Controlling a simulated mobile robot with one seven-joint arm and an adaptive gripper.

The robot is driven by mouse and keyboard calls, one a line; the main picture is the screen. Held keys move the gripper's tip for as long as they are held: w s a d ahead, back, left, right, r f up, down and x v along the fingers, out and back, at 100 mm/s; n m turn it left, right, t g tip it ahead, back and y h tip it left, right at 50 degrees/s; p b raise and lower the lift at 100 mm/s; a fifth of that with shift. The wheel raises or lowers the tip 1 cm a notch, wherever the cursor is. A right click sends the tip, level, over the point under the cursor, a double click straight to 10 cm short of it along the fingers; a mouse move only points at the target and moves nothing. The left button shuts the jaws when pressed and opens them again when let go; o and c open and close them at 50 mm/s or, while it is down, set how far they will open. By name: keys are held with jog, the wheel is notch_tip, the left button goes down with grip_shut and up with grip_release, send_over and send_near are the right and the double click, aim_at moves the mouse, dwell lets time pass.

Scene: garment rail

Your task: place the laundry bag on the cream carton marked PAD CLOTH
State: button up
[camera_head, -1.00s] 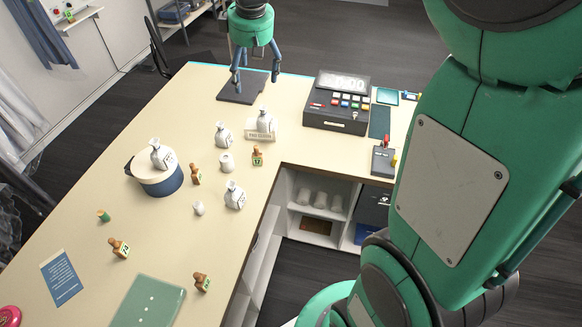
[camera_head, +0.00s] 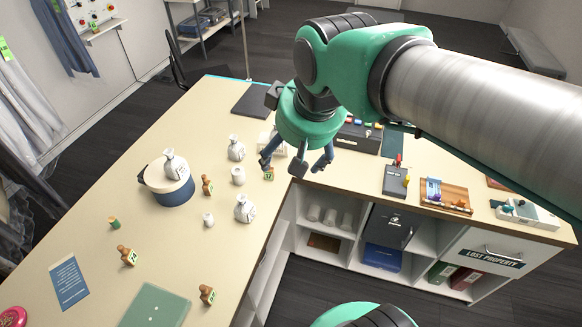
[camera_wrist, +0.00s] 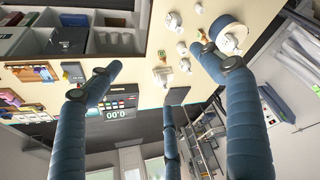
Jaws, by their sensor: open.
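Several small white tied bags with dark marks stand about; which one is the task's laundry bag I cannot tell. In the head view one bag (camera_head: 174,165) sits on a round blue box with a cream lid (camera_head: 172,192). Another bag (camera_head: 236,148) stands right of it on the counter, and a third bag (camera_head: 244,208) stands nearer. The cream carton (camera_head: 266,138) is partly hidden behind my gripper (camera_head: 292,168); its label and top are covered now. My gripper is open and empty above the counter's inner corner. Its spread fingers also show in the wrist view (camera_wrist: 157,70).
Small white pots (camera_head: 238,176) and wooden stamps (camera_head: 207,185) stand among the bags. A till (camera_head: 358,136) is behind my gripper. A green mat (camera_head: 155,306) and a blue card (camera_head: 68,283) lie at the near left. Bare counter (camera_head: 120,190) lies left of the round box.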

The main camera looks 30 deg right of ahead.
jog(key=s+a+f+m, duration=0.1)
jog(key=s+f, duration=0.2)
jog(key=s, duration=0.4)
jog(key=shift+t, duration=0.3)
jog(key=shift+f, duration=0.15)
notch_tip(320, 180, down, 15)
jog(key=b, duration=1.5)
jog(key=shift+o, duration=0.4)
jog(key=shift+w, duration=0.1)
